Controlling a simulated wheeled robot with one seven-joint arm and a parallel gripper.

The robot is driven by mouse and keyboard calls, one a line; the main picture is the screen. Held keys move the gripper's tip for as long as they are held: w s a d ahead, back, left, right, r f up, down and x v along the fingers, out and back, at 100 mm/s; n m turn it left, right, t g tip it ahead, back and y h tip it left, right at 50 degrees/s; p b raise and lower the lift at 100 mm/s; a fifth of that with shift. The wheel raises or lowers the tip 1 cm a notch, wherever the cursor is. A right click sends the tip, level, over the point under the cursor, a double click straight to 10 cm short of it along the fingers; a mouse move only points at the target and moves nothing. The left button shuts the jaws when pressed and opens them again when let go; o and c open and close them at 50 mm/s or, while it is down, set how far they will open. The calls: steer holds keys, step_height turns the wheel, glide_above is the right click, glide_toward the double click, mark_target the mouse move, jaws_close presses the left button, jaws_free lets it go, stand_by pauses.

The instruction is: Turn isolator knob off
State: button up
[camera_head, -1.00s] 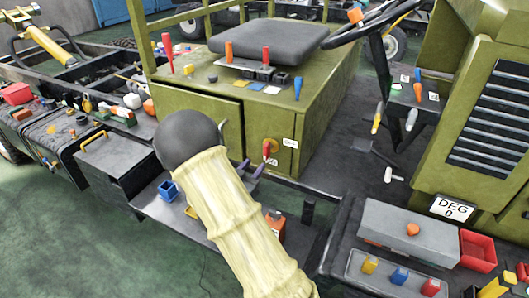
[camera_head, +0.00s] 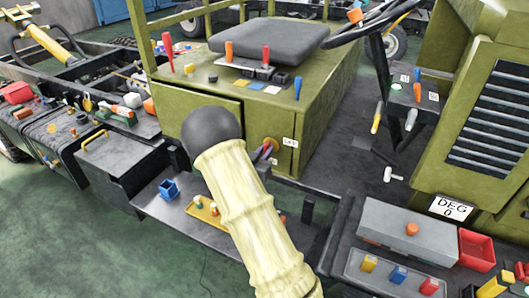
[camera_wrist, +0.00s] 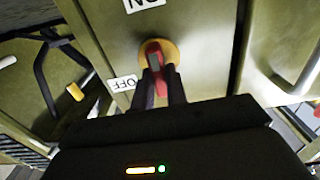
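The isolator knob is a red handle on a round yellow disc, on the green panel below the seat. In the wrist view the red handle (camera_wrist: 155,53) shows at the centre, between an ON label (camera_wrist: 144,4) above and an OFF label (camera_wrist: 122,83) at lower left. It points more toward ON than OFF. My gripper (camera_wrist: 160,82) has its two dark fingers apart, one on each side of the handle's near part. Any contact is too small to judge. In the head view my pale arm and dark wrist partly hide the knob (camera_head: 270,145).
A seat (camera_head: 270,38) and several small levers stand above the panel. A grey box (camera_head: 400,232) is at lower right. In the wrist view a metal handle (camera_wrist: 303,75) is at right.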

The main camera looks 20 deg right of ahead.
steer(key=shift+n, duration=0.3)
jaws_close()
steer(key=n+p, duration=0.2)
steer(key=n, duration=0.1)
steer(key=shift+w+a+r+p, duration=0.1)
steer(key=shift+a+p, duration=0.05)
steer(key=shift+p, duration=0.15)
steer(key=n+p, duration=0.2)
steer(key=n, duration=0.2)
steer(key=n+p, duration=0.2)
steer(key=n, duration=0.3)
steer(key=n+p, duration=0.2)
steer(key=n, duration=0.3)
steer(key=shift+w+a+f, duration=0.15)
steer(key=shift+w+f, duration=0.05)
steer(key=shift+f, duration=0.2)
steer(key=shift+n, duration=0.3)
steer(key=o, duration=0.7)
jaws_free()
steer(key=shift+o, duration=0.2)
